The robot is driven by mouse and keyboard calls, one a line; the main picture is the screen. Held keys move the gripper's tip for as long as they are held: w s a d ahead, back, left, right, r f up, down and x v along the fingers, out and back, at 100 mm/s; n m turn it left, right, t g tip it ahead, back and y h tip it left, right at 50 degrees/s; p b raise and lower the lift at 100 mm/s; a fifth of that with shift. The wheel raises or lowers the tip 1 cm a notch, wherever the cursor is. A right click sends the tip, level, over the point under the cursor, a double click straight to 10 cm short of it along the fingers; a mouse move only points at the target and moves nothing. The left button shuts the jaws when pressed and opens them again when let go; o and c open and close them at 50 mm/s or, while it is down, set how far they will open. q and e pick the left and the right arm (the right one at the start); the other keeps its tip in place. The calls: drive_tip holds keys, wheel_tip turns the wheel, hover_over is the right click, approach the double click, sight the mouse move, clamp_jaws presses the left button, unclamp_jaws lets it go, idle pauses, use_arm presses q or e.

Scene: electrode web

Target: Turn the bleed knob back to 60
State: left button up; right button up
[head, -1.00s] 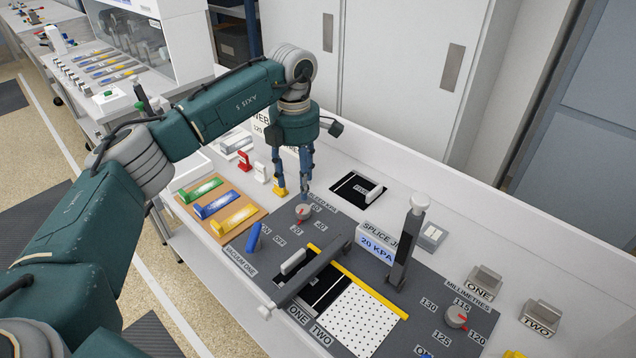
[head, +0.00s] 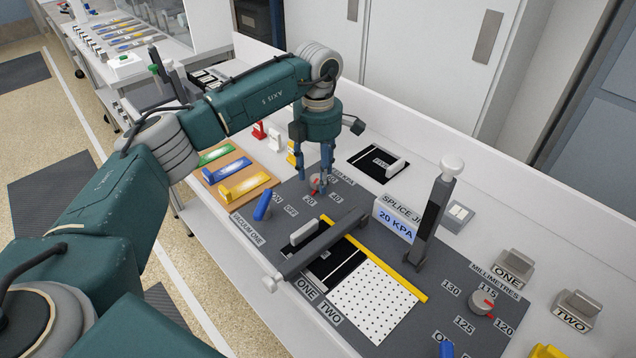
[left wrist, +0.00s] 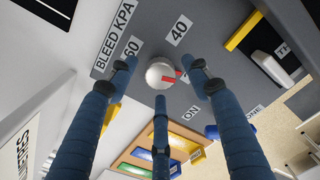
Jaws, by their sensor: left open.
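The bleed knob (head: 318,184) is a small grey round knob with a red pointer, on the dark grey panel. It shows as a pale dome in the left wrist view (left wrist: 159,73). Its red mark points toward the 20 label (head: 310,199), and the splice jig display (head: 396,224) reads 20 KPA. The 60 label (left wrist: 133,46) and 40 label (left wrist: 179,30) lie around it. My left gripper (head: 314,184) points down with its blue fingers spread around the knob. I cannot tell whether any finger touches it. My right gripper is not in view.
A blue vacuum lever (head: 263,205) stands left of the knob. A dark clamp bar (head: 322,245) and an upright post (head: 433,215) stand on the jig nearby. A tray with coloured pieces (head: 205,191) lies to the left. A millimetres knob (head: 482,301) is at the lower right.

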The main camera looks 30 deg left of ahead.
use_arm(q)
drive_tip(key=shift+f, duration=0.25)
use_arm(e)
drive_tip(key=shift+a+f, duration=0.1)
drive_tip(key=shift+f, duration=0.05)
use_arm(q)
drive_tip(key=shift+c, duration=0.8)
drive_tip(key=c, duration=1)
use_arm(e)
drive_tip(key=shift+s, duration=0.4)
